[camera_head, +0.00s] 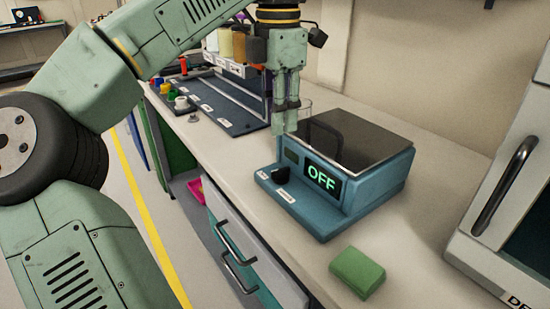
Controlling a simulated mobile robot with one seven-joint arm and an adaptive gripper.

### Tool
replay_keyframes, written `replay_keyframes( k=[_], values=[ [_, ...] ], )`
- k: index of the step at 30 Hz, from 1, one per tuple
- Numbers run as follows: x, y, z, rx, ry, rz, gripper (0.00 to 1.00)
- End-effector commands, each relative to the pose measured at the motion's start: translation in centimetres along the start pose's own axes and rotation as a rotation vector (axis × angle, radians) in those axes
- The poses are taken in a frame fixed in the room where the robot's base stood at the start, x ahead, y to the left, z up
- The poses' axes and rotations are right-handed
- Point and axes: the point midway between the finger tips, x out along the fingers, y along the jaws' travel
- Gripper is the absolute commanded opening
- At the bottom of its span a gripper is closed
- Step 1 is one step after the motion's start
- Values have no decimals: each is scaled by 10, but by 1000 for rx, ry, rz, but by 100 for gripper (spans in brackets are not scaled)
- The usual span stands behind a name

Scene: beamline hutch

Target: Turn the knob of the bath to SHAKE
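The bath (385,185) is a blue box with a dark flat top, standing on the bench. Its front display (322,177) reads OFF in green. A black knob (281,175) sits on the low front ledge, left of the display. Small white labels lie beside it, too small to read. My gripper (285,126) points down above and behind the knob, apart from it, near the bath's back left corner. Its fingers look close together, with no gap and nothing between them.
A green block (357,272) lies on the bench in front of the bath. A clear glass vessel (305,108) stands behind my gripper. A rack with bottles (240,45) and a dark labelled tray (215,108) are further back. A white appliance with a handle (505,185) stands at right.

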Motion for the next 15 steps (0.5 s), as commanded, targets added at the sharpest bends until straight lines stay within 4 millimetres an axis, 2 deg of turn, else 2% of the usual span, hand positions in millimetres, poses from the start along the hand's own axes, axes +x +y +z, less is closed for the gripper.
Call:
replay_keyframes(
  k=[15],
  values=[
    [86,-1,0,4,-1,-4,28]
  ],
)
